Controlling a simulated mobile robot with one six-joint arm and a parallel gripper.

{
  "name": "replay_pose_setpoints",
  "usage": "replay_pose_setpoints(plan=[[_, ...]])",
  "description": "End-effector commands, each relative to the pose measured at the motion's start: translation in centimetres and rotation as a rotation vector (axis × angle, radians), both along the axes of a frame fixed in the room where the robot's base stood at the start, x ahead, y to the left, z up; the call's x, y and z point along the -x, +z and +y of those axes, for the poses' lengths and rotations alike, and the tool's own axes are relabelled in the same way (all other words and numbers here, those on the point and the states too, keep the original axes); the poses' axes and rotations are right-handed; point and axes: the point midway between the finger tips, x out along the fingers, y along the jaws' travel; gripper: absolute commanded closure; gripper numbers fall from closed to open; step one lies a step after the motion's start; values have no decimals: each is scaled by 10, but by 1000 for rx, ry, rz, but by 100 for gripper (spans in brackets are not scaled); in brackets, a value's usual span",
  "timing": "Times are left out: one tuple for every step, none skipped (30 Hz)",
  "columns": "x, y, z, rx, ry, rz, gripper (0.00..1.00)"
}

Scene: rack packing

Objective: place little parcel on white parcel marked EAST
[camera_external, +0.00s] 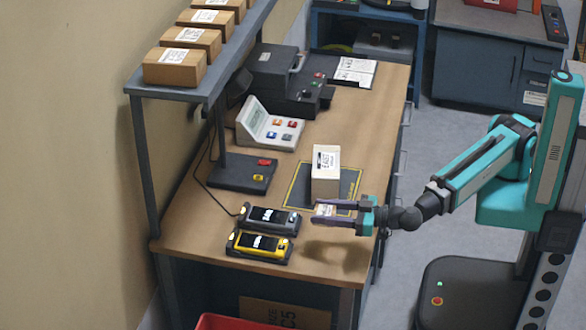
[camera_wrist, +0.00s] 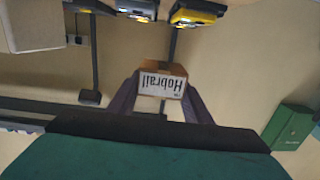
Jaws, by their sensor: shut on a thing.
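The little parcel (camera_wrist: 163,82) is a small brown box with a white label reading "Hobrail", upside down in the wrist view. My gripper (camera_external: 330,212) is shut on this little parcel (camera_external: 325,209) and holds it above the table, in front of the white parcel. The white parcel (camera_external: 325,183) stands upright on a dark mat with a yellow border, with a label reading EAST on its top. A pale box at the top left of the wrist view (camera_wrist: 38,25) looks like this white parcel. The two parcels are apart in the wrist view.
The mat (camera_external: 350,183) lies on the wooden table (camera_external: 200,222). A grey handheld device (camera_external: 270,219) and a yellow one (camera_external: 259,246) lie near the front edge. A scale (camera_external: 269,127) and a black machine (camera_external: 290,80) stand behind. A shelf (camera_external: 215,82) with several brown boxes overhangs the left.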

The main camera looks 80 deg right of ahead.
Motion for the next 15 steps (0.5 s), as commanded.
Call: replay_pose_setpoints(plan=[[-7,4,-1,-2,11,-2,78],[-11,5,0,-3,21,-2,78],[-16,7,0,-4,36,-3,78],[-20,8,1,-5,48,-3,78],[-24,10,1,-6,60,-4,78],[-30,12,2,-8,78,-5,78],[-35,14,2,-9,91,-5,78],[-39,16,2,-10,105,-6,78],[-45,18,2,-11,125,-7,78],[-50,20,2,-12,139,-7,78],[-54,21,2,-13,154,-8,78],[-59,24,2,-14,173,-8,78],[-63,25,2,-13,187,-9,78],[-67,27,2,-14,202,-10,78],[-73,29,1,-14,220,-10,78]])
